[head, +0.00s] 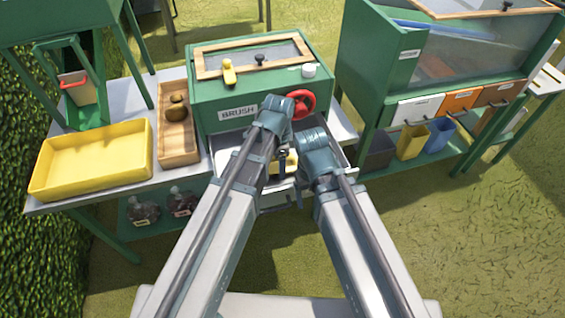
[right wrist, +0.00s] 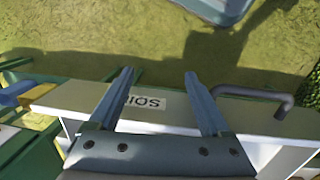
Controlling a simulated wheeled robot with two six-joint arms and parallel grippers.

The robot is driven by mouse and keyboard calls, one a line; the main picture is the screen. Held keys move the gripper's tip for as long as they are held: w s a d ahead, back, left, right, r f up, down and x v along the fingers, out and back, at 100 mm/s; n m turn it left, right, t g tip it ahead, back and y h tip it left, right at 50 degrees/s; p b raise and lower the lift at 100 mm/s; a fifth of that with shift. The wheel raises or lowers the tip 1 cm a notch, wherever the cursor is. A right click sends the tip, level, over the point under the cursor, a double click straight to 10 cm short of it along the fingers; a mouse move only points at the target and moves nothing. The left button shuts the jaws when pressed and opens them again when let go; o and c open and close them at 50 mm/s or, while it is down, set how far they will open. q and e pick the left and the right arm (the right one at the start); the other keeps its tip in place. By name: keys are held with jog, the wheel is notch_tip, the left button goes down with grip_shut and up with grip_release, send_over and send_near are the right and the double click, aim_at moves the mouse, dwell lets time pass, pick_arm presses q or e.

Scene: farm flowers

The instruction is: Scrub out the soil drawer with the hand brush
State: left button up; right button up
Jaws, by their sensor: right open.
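The soil drawer (head: 226,158) is pulled out below the green cabinet; my arms cover much of it. Its pale front (right wrist: 60,98) carries an upside-down soil label and a grey handle (right wrist: 262,98) in the right wrist view. My right gripper (right wrist: 158,78) is open, its two blue-grey fingers above the front beside the handle, with nothing between them. My left arm reaches over the drawer, but its fingertips are not clear. A small yellow piece (head: 291,163) shows between the arms; I cannot tell whether it is the hand brush.
The green cabinet (head: 210,95) bears a brush label, a red wheel (head: 305,103) and a yellow-handled item (head: 229,73) on top. A yellow tray (head: 95,160) and wooden box (head: 178,140) stand left. Yellow (head: 412,141) and blue (head: 440,135) bins stand right.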

pick_arm(q)
jog(key=shift+s+a, duration=0.3)
jog(key=shift+a, duration=0.5)
jog(key=shift+s+a, duration=0.25)
jog(key=shift+a, duration=0.5)
jog(key=shift+w+a+f, duration=0.1)
jog(key=shift+w+a, duration=0.05)
jog(key=shift+w, duration=0.4)
jog(key=shift+w+a, duration=0.15)
jog(key=shift+w, duration=0.4)
jog(key=shift+w+d, duration=0.3)
jog(key=shift+d, duration=0.45)
jog(key=shift+w+d, duration=0.25)
jog(key=shift+d, duration=0.45)
jog(key=shift+w+d, duration=0.2)
jog(key=shift+d, duration=0.55)
jog(key=shift+w+d, duration=0.2)
jog(key=shift+d, duration=0.5)
